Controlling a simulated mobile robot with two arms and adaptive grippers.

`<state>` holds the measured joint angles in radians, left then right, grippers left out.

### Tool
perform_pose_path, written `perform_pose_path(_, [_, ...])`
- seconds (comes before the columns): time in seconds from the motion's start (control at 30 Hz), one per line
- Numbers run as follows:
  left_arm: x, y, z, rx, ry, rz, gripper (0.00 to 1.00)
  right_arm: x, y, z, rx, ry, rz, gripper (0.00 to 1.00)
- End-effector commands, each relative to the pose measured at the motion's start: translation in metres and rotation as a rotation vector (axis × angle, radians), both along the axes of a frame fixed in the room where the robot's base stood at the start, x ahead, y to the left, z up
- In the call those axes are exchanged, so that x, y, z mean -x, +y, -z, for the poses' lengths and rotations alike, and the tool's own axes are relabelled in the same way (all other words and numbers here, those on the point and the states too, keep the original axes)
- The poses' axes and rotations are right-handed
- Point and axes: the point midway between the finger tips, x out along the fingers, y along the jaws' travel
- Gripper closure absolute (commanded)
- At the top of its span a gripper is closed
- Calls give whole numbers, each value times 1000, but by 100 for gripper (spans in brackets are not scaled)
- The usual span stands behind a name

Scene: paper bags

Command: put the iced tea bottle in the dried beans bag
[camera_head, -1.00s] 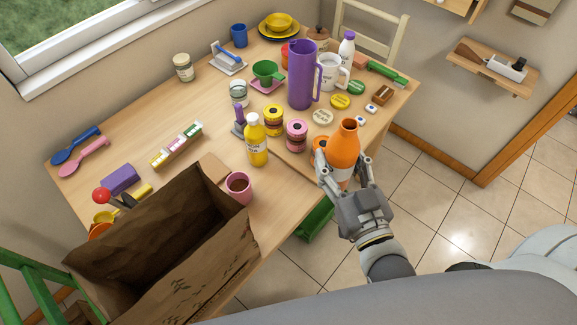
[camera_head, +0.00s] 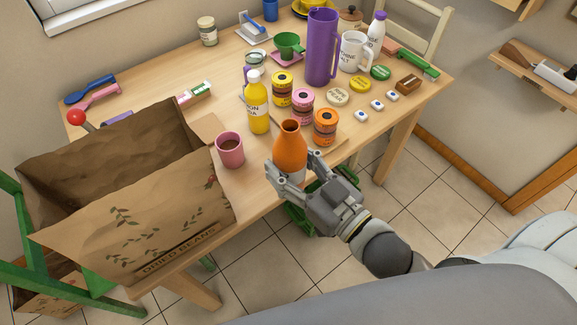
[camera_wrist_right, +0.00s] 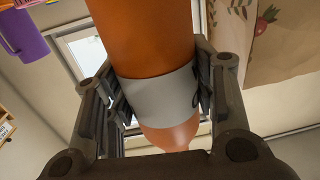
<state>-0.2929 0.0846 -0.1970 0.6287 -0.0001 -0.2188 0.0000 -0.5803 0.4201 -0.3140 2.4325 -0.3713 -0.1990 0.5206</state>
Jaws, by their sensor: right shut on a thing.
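The iced tea bottle (camera_head: 290,150) is orange with a pale label band, whose words I cannot read. My right gripper (camera_head: 291,172) is shut around the bottle's label and holds it roughly upright at the table's front edge. In the right wrist view the bottle (camera_wrist_right: 150,35) sits between both fingers (camera_wrist_right: 157,90). The dried beans bag (camera_head: 130,235) is a brown paper bag, open at the top, left of the bottle. Its lettering shows on the front. The inside floor is hidden. The bag also shows in the wrist view (camera_wrist_right: 285,45). My left gripper is not in view.
A pink mug (camera_head: 230,152) stands between bottle and bag. A yellow bottle (camera_head: 257,105), several jars and a tall purple pitcher (camera_head: 321,50) stand behind. A green chair (camera_head: 60,270) is by the bag. Floor is open in front of the table.

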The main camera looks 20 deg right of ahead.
Motion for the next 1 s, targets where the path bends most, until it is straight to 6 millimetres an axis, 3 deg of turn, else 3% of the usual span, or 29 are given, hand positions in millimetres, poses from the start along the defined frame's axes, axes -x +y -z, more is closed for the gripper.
perform_pose_path(0.23, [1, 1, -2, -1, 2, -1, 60, -15, -4, 6, 2, -2, 0, 78])
perform_pose_path(0.6, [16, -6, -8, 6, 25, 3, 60, -91, -28, 40, 4, -4, 2, 78])
perform_pose_path(0.8, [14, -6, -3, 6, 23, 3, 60, -113, -34, 73, 1, 0, 3, 78])
perform_pose_path(1.0, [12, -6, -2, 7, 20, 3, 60, -124, -38, 86, -1, -2, 1, 78])
